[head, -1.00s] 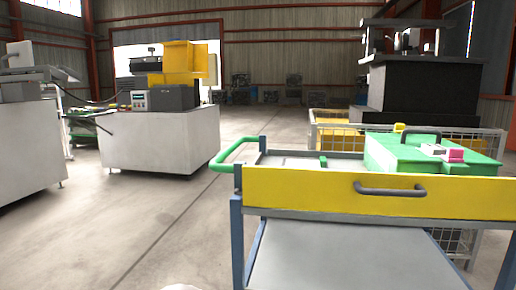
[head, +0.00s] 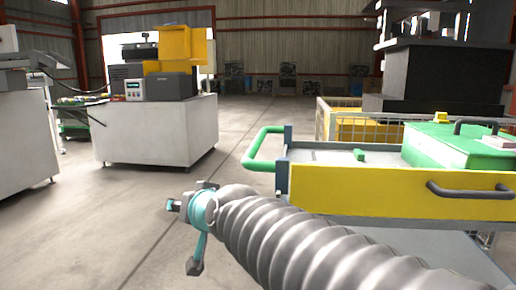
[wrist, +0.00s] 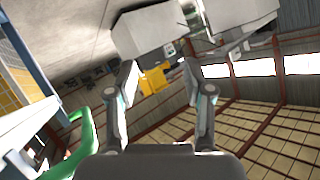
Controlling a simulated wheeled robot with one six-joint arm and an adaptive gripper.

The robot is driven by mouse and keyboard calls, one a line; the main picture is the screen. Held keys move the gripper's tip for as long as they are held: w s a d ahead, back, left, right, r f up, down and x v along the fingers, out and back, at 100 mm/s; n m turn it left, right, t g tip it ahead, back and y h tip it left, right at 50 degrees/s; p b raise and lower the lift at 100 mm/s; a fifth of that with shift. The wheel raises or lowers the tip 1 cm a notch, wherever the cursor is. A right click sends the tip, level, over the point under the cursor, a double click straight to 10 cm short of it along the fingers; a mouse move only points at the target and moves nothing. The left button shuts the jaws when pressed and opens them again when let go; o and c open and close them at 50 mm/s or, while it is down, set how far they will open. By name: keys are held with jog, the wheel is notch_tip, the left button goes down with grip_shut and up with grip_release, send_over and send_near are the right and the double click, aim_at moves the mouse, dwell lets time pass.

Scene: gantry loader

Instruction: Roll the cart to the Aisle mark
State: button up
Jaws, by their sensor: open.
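The cart has a yellow front panel (head: 390,196) with a dark grip bar and a green handle (head: 252,157) jutting from its left end. It stands at right in the head view. My gripper (head: 185,234) is open and empty, left of and lower than the green handle in the head view. In the wrist view, my gripper's fingers (wrist: 160,72) are spread with nothing held between them. The green handle (wrist: 86,135) shows there at lower left, outside the fingers. I cannot make out an Aisle mark on the floor.
A green case (head: 455,148) lies on the cart top. A mesh-sided yellow bin (head: 365,128) and a black machine (head: 440,75) stand behind it. A white machine cabinet (head: 150,135) stands at left. Bare concrete floor (head: 240,115) lies between.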

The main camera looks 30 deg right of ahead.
jog(key=w+d+r+m+t+h+b, duration=0.1)
jog(key=w+d+r+m+t+h, duration=0.3)
jog(key=w+r, duration=0.35)
jog(key=w+d+r+m+t+h+b, duration=0.1)
jog(key=w+r+m+t+h, duration=0.1)
jog(key=w+r+m+h, duration=0.35)
jog(key=m+g+h+b, duration=0.3)
jog(key=m+g+h, duration=1.05)
jog(key=m, duration=0.65)
send_near(258, 143)
jog(key=w+a+g+y, duration=0.2)
jog(key=w, duration=0.1)
jog(key=x, duration=1.3)
jog(key=shift+r, duration=0.3)
grip_shut()
